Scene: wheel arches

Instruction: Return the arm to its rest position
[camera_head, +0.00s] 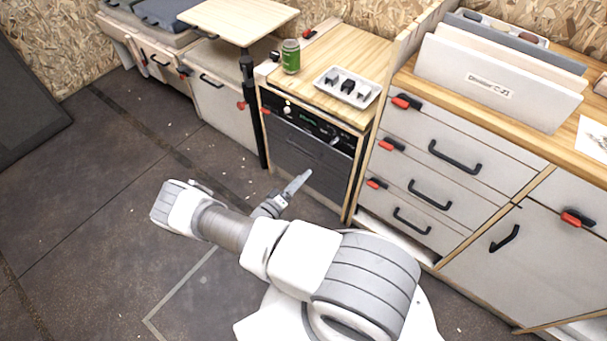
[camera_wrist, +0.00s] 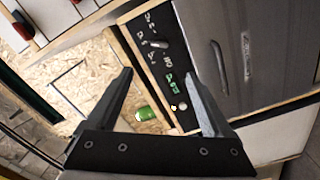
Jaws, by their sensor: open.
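My arm reaches out over the floor in the head view, bent at the elbow, in front of the oven cabinet. My gripper (camera_head: 287,192) is at its end, low in front of the oven door and apart from it. In the wrist view my gripper (camera_wrist: 165,95) shows two dark fingers spread wide, with nothing held between them. The oven (camera_head: 306,146) has a dark front with a control panel, and its door looks shut. In the wrist view the oven (camera_wrist: 240,60) appears turned on its side.
A green can (camera_head: 290,57) and a white tray (camera_head: 347,87) with dark pieces stand on the wooden counter above the oven. A small raised table (camera_head: 240,18) is to its left. Drawers with black handles (camera_head: 454,157) stand to the right. The floor (camera_head: 95,190) at left is clear.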

